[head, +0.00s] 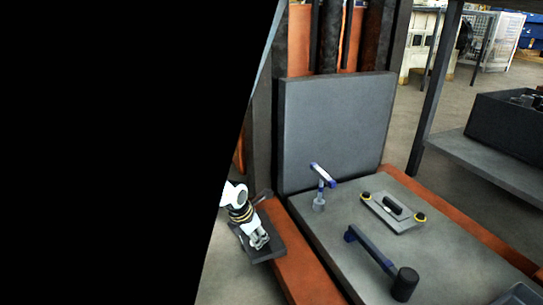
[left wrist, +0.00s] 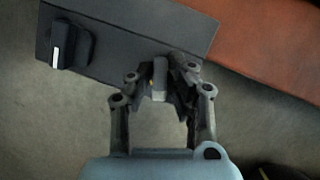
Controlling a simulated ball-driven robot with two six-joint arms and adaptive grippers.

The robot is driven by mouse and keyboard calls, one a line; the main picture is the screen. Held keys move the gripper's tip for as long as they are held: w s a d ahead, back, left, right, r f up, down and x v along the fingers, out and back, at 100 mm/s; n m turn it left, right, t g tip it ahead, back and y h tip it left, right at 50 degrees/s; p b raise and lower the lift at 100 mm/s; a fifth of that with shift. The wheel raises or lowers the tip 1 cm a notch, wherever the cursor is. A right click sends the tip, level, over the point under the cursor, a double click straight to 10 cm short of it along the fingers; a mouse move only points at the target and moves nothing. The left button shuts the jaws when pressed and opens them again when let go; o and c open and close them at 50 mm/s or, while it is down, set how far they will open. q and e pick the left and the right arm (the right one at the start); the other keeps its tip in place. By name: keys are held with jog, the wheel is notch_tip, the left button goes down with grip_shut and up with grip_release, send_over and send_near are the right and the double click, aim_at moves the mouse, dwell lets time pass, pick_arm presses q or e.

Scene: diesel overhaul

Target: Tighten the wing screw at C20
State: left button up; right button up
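A dark grey block (left wrist: 110,35) is fixed beside an orange beam. It also shows in the head view (head: 273,251) under my left gripper (head: 262,243). A small light grey upright tab, seemingly the wing of the wing screw (left wrist: 160,76), stands at the block's lower edge in the left wrist view. My left gripper (left wrist: 163,88) has its dark fingers close on both sides of this tab and appears shut on it. The screw's shaft is hidden, and no C20 label is readable. My right gripper is not in view.
A black knob with a white mark (left wrist: 70,45) sits on the block. A grey panel (head: 335,125) stands behind.

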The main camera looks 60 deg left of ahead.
pick_arm(q)
grip_shut()
jog(key=m+b, duration=0.1)
jog(key=b, duration=0.1)
jog(key=f+m+h+b, duration=0.1)
jog(key=m+b, duration=0.1)
jog(key=shift+s+a+f, duration=0.1)
jog(key=shift+s, duration=0.25)
jog(key=shift+w+r+m, duration=0.25)
jog(key=shift+r+m, duration=0.2)
jog(key=shift+m, duration=0.05)
jog(key=shift+w+r+m+h, duration=0.1)
jog(key=shift+m+h, duration=0.2)
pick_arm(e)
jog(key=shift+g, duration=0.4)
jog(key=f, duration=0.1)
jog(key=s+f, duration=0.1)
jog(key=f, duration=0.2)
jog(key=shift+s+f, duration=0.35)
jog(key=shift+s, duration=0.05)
pick_arm(q)
jog(key=m+h, duration=0.1)
jog(key=m, duration=0.2)
jog(key=shift+g, duration=0.3)
jog(key=shift+m, duration=0.8)
